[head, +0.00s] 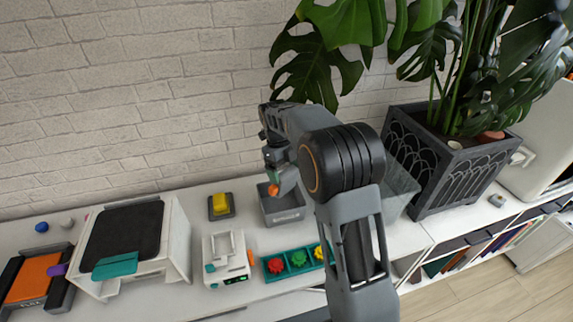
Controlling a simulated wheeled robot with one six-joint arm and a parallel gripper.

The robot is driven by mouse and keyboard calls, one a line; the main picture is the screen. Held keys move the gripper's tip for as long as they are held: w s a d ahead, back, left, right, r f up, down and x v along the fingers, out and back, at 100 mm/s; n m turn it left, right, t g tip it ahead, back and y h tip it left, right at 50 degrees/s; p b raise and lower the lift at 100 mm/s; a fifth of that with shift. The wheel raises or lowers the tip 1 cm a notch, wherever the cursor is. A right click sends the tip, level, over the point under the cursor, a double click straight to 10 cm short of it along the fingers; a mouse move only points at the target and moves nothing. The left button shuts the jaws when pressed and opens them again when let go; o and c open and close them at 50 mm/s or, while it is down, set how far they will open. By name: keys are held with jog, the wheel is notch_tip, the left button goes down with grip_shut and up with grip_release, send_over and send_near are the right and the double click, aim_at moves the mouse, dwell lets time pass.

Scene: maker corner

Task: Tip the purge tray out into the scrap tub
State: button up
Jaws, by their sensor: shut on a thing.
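My gripper (276,172) is at the end of my arm, left of its big black joint, pointing down. It is shut on a small teal and orange-red thing, which I take to be the purge tray (273,181). Its shape and tilt are too small and too covered to make out. Directly under it stands an open dark grey bin (285,217), which looks like the scrap tub. The held thing overlaps the bin's back left rim in the picture; I cannot tell if they touch. The inside of the bin is partly hidden.
A teal tray (316,266) with coloured gears and a small white machine (228,262) stand in front of the bin. A yellow block (220,205) is left of it. A pale grey container (400,184) and a dark planter (436,190) stand right, partly behind my arm.

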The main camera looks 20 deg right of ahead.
jog(key=shift+w+a+f+g+h+p, duration=0.15)
jog(key=shift+w+a+g+h+p, duration=0.35)
jog(key=shift+g+p, duration=0.9)
jog(key=shift+w+a+f+g+h+p, duration=0.25)
jog(key=shift+w+g+h+p, duration=0.45)
jog(key=shift+p, duration=1.45)
jog(key=shift+w+a+f+g+h+p, duration=0.1)
jog(key=shift+w+a+g+h+p, duration=0.5)
jog(key=shift+p, duration=1.2)
jog(key=shift+w+d, duration=0.2)
notch_tip(320, 180, up, 9)
jog(key=t+y+b, duration=1.1)
jog(key=t+b, duration=0.8)
jog(key=b, duration=1.8)
jog(key=shift+y, duration=0.3)
